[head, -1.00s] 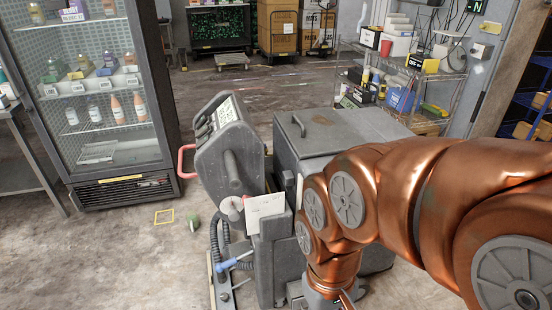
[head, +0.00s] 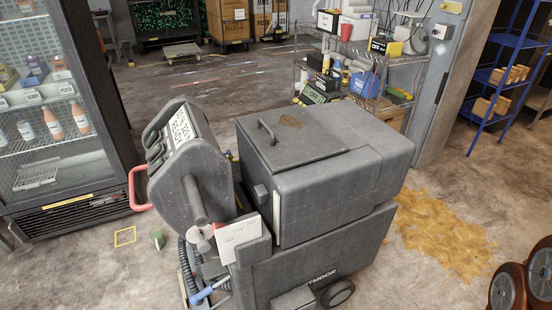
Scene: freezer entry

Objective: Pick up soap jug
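I cannot make out a soap jug for certain in the head view. Several small bottles (head: 52,122) stand on shelves behind the glass of the cabinet at the left, too small to identify. Small containers also stand on the wire rack (head: 345,72) at the back, and none is clearly a jug. My gripper is out of the picture; only copper-coloured links of my arm show in the lower right corner.
A large grey floor machine (head: 320,190) with a red handle stands in the middle. A golden-brown spill (head: 445,235) lies on the floor to its right. A small green object (head: 157,238) and a yellow square outline (head: 125,237) lie at left. Blue shelving (head: 510,45) stands at right.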

